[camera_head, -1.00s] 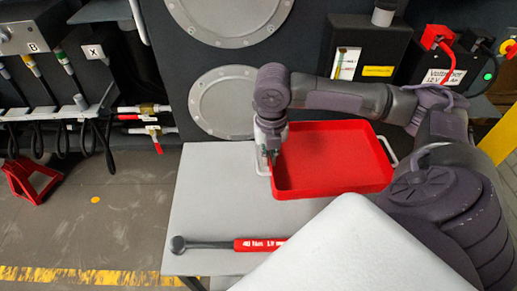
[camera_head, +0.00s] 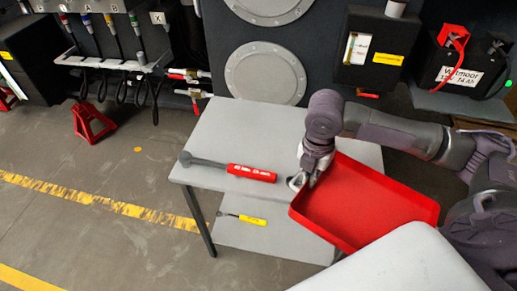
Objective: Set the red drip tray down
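The red drip tray (camera_head: 372,212) is a shallow rectangular pan at the right of the head view. It is turned at an angle and covers the right end of the grey table (camera_head: 262,120), reaching past the table's front edge. My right gripper (camera_head: 303,178) points down at the tray's left corner. My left gripper is not in view.
A torque wrench with a red grip (camera_head: 250,172) lies along the table's front edge. A yellow-handled tool (camera_head: 243,218) lies on the shelf below. The table's back left is bare. A red jack stand (camera_head: 91,122) is on the floor at left.

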